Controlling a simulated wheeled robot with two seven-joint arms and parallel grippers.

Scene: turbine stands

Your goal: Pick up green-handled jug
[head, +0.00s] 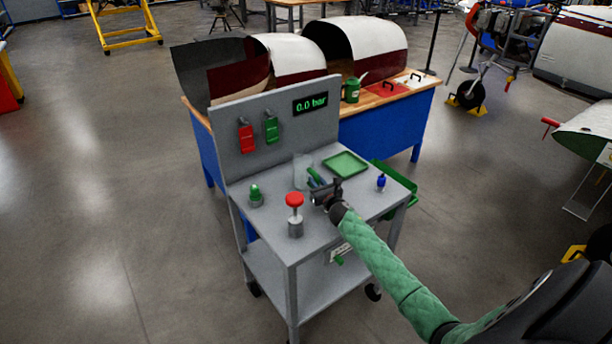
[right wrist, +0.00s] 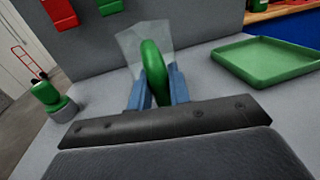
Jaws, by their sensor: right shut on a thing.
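The green-handled jug (head: 301,165) is a clear vessel on the grey cart's top, near the upright panel. In the right wrist view its clear body (right wrist: 142,40) shows behind its curved green handle (right wrist: 154,75). My right gripper (head: 317,183) reaches the jug from the front right. In the right wrist view its blue fingers (right wrist: 158,88) are on both sides of the handle, shut on it. The jug's base is hidden behind the gripper, so I cannot tell whether it touches the cart top. My left gripper is not in view.
A green tray (head: 346,163) lies right of the jug. A red-topped plunger (head: 295,212), a green-topped fitting (head: 256,197) and a blue fitting (head: 381,182) stand on the cart (head: 325,238). The panel (head: 285,97) rises behind. A workbench (head: 386,125) stands further back.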

